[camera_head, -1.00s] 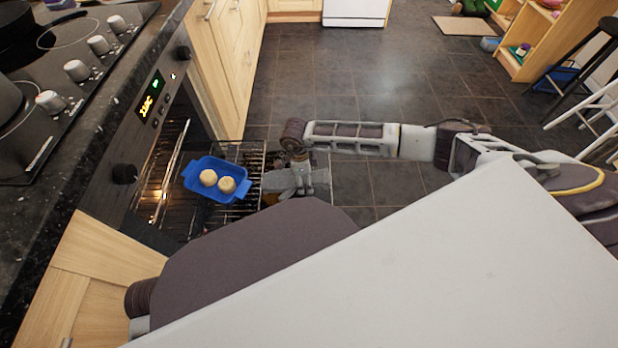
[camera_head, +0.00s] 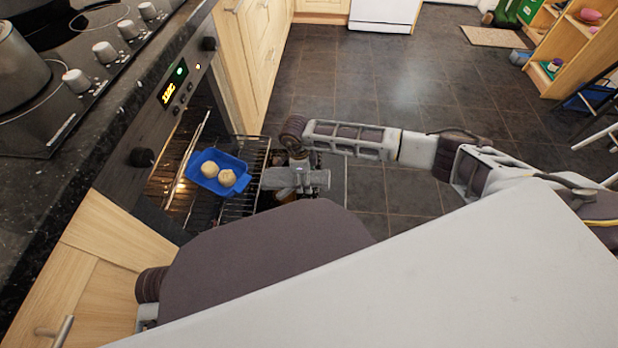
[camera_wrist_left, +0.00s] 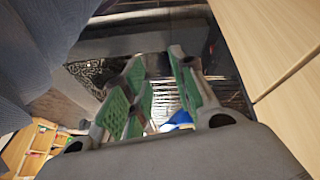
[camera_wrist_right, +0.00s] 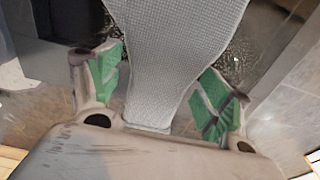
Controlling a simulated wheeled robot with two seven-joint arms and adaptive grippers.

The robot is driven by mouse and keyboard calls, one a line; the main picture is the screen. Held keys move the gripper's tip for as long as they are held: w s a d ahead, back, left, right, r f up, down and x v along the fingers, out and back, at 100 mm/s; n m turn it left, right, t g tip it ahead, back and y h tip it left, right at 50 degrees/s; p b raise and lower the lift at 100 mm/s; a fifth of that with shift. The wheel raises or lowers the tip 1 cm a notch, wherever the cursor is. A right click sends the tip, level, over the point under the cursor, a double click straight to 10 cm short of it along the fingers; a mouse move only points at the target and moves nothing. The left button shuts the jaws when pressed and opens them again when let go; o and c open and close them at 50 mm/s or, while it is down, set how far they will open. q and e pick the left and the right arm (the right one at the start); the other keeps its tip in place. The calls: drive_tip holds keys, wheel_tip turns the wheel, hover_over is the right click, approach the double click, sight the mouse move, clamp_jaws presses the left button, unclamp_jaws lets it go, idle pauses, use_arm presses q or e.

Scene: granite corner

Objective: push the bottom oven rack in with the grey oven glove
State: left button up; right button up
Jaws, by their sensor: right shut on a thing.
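The oven (camera_head: 165,165) is open, and a wire rack (camera_head: 256,153) sticks out of it. A blue dish (camera_head: 208,184) with two pale round buns sits on a rack. I cannot tell clearly which rack is the bottom one. My right gripper (camera_head: 285,182) is at the rack's outer right side. It is shut on the grey oven glove (camera_wrist_right: 165,55), a woven grey cloth between its green-padded fingers in the right wrist view. My left gripper (camera_wrist_left: 155,95) is open and empty in its wrist view, with rack wires and some blue beyond its fingers. It is hidden in the head view.
The hob with knobs (camera_head: 128,30) and a pot (camera_head: 20,70) is on the dark counter at left. Wooden cupboards (camera_head: 255,50) stand beyond the oven. A shelf unit (camera_head: 570,50) is at far right. The tiled floor (camera_head: 400,85) in the middle is clear.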

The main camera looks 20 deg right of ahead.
sight(245, 172)
drive_tip(key=shift+a, duration=0.1)
idle(0.3)
drive_tip(key=shift+w+a+b, duration=0.45)
drive_tip(key=shift+w+a, duration=0.05)
drive_tip(key=shift+a, duration=0.55)
drive_tip(key=shift+w+a+b, duration=0.5)
drive_tip(key=shift+w+a, duration=0.05)
drive_tip(key=shift+a, duration=0.45)
drive_tip(key=shift+w+a+b, duration=0.45)
drive_tip(key=shift+w+a, duration=0.05)
drive_tip(key=shift+a, duration=0.55)
drive_tip(key=shift+a, duration=0.1)
drive_tip(key=shift+w+a+b, duration=0.5)
drive_tip(key=shift+a+b, duration=0.15)
drive_tip(key=shift+a, duration=0.35)
drive_tip(key=shift+w+a+b, duration=0.5)
drive_tip(key=shift+a+b, duration=0.1)
drive_tip(key=shift+a, duration=0.45)
drive_tip(key=shift+w+a+b, duration=0.5)
drive_tip(key=shift+a+b, duration=0.15)
drive_tip(key=shift+a, duration=0.35)
